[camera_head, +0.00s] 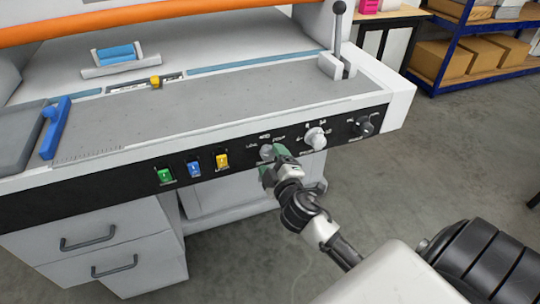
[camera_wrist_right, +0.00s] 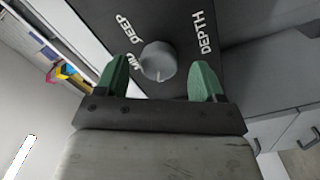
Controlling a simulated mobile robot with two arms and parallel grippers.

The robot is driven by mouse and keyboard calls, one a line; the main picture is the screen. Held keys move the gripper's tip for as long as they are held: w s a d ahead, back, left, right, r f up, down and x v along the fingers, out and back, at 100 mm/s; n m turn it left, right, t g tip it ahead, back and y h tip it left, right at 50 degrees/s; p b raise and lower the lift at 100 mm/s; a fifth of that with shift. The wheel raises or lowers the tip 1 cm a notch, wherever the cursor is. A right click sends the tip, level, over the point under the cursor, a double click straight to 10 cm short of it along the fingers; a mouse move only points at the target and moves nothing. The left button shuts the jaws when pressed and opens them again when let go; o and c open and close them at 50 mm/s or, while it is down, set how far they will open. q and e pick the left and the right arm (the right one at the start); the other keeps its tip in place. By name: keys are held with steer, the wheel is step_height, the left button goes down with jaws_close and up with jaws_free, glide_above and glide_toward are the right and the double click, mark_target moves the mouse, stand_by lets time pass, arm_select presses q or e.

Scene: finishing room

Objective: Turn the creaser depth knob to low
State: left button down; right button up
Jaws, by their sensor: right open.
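The creaser depth knob (camera_head: 266,151) is a round grey knob on the black front panel of the machine, partly hidden by my right gripper in the head view. In the right wrist view the knob (camera_wrist_right: 158,62) shows with the words MID, DEEP and DEPTH printed around it. Its pointer direction is hard to tell. My right gripper (camera_wrist_right: 160,80) is open, with one green finger on each side of the knob and gaps visible between. In the head view the right gripper (camera_head: 274,161) is at the panel. My left gripper is not in view.
Right of the knob are a larger white knob (camera_head: 315,138) and a dark knob (camera_head: 364,125). Left are green (camera_head: 165,175), blue (camera_head: 194,169) and yellow (camera_head: 222,160) switches. A lever (camera_head: 338,25) stands on the bed. Drawers (camera_head: 95,245) are below.

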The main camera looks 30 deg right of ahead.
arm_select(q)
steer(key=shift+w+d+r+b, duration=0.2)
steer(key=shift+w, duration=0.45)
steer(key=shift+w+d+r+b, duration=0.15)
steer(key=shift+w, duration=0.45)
arm_select(e)
steer(key=v, duration=0.8)
steer(key=shift+s, duration=0.2)
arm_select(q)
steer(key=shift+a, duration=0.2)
